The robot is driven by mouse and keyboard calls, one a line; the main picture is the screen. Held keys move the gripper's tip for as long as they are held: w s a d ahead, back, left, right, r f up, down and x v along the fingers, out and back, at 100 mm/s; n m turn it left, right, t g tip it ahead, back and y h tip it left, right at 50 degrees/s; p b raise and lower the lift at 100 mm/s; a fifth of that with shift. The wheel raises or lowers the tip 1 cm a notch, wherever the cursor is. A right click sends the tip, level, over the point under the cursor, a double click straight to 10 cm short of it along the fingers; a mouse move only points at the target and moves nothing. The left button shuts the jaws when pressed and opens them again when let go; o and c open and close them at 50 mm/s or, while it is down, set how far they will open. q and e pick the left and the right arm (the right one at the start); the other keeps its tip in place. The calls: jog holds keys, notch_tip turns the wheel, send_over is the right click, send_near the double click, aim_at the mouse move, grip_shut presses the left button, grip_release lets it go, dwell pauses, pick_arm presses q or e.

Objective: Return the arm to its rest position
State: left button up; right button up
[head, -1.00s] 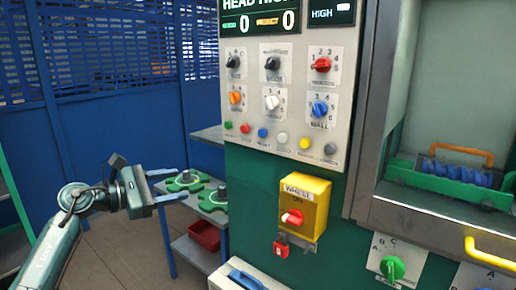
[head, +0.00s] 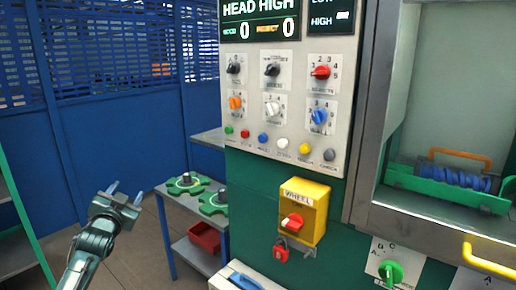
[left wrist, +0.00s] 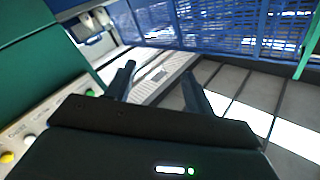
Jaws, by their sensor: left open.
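My left gripper (head: 126,192) is at the lower left of the head view, with its two fingers pointing up and apart. It is open and empty, over the floor and left of the small side table. In the left wrist view the same gripper (left wrist: 158,85) shows its two dark fingers spread, with nothing between them. My right gripper does not show in either view.
The machine's control panel (head: 285,105) and yellow wheel switch box (head: 318,205) stand to the right. A side table (head: 190,254) holds green geared parts (head: 186,184) and a red bin (head: 205,237). A blue partition (head: 110,140) closes the back. Floor is free around the gripper.

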pick_arm(q)
jog(key=s+d+f+n+g+h, duration=0.1)
jog(key=s+d+f, duration=0.2)
jog(key=f, duration=0.3)
jog(key=s+d+f+g+h, duration=0.1)
jog(key=s+d+f, duration=0.2)
jog(key=f, duration=0.3)
jog(key=s+d+f+g+h, duration=0.1)
jog(key=s+d+f, duration=0.2)
jog(key=s+f, duration=0.2)
jog(key=s+d+f+g+h, duration=0.1)
jog(key=s+d+f, duration=0.3)
jog(key=s, duration=0.5)
jog(key=s+d+f+g, duration=0.2)
jog(key=s+d+f, duration=0.2)
jog(key=s+f, duration=0.2)
jog(key=shift+s+h, duration=0.4)
jog(key=shift+s, duration=0.65)
jog(key=shift+n+g+h, duration=0.4)
jog(key=shift+g, duration=0.4)
jog(key=s+d, duration=0.1)
jog(key=s, duration=0.3)
jog(key=s+d+f, duration=0.1)
jog(key=s+d, duration=0.1)
jog(key=s, duration=0.1)
jog(key=s+d, duration=0.1)
jog(key=s, duration=0.3)
jog(key=shift+s+d+f, duration=0.2)
jog(key=shift+s, duration=0.1)
